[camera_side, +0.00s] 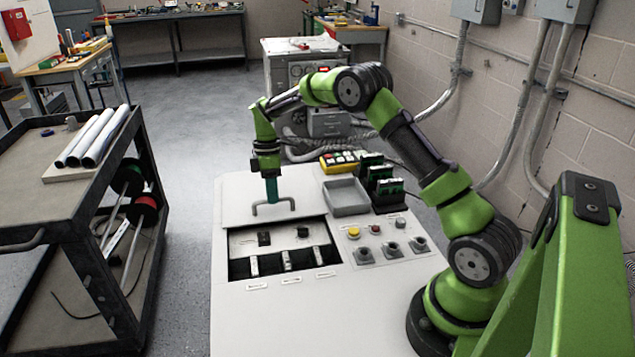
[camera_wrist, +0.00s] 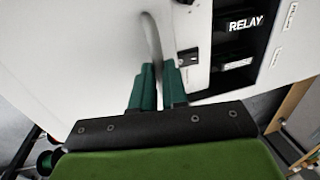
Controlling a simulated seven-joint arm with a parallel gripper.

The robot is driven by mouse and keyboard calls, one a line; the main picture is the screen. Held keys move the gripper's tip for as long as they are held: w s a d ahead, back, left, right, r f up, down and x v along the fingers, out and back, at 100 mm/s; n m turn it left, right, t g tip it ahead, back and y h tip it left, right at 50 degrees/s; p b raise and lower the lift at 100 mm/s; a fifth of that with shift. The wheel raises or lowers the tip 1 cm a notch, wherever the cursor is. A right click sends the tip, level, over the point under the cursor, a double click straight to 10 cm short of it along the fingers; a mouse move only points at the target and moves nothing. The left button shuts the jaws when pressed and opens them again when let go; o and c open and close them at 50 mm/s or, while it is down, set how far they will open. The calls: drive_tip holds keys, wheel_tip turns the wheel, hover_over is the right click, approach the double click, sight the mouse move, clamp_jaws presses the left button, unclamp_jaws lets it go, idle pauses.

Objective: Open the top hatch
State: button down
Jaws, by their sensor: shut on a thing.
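The top hatch (camera_side: 237,208) is a pale flat panel on the white cabinet, with a grey bar handle (camera_side: 274,207). The hatch sits back from the front part of an opening (camera_side: 285,250), where dark and pale parts show. My gripper (camera_side: 272,197) reaches down to the handle with its green fingers. In the wrist view, the fingers of my gripper (camera_wrist: 158,78) are close together around the curved handle (camera_wrist: 152,38). The wrist view also shows part of the opening with a RELAY label (camera_wrist: 246,23). The fingertips' exact contact is partly hidden.
A grey tray (camera_side: 346,197) and green-and-black modules (camera_side: 378,180) stand right of the hatch. Buttons and knobs (camera_side: 364,254) lie right of the opening. A dark cart (camera_side: 62,235) with pale tubes (camera_side: 94,136) stands left, across a floor gap. The cabinet's front surface (camera_side: 300,315) is mostly clear.

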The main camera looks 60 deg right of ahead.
drive_tip(key=c, duration=1.1)
unclamp_jaws()
drive_tip(key=shift+c, duration=0.2)
wheel_tip(320, 180, up, 17)
drive_tip(key=w+d, duration=0.2)
drive_tip(key=shift+w+d+f, duration=0.15)
drive_tip(key=shift+w+f, duration=0.05)
drive_tip(key=s+a+r+m+t, duration=0.1)
drive_tip(key=s+a+m+t, duration=0.3)
drive_tip(key=s, duration=1)
drive_tip(key=s+a+r+m+t, duration=0.2)
drive_tip(key=s+a+m+t, duration=0.2)
drive_tip(key=s+a+m, duration=0.5)
drive_tip(key=s+a, duration=0.3)
drive_tip(key=s, duration=0.2)
drive_tip(key=shift+r+t, duration=0.3)
drive_tip(key=shift+t, duration=0.1)
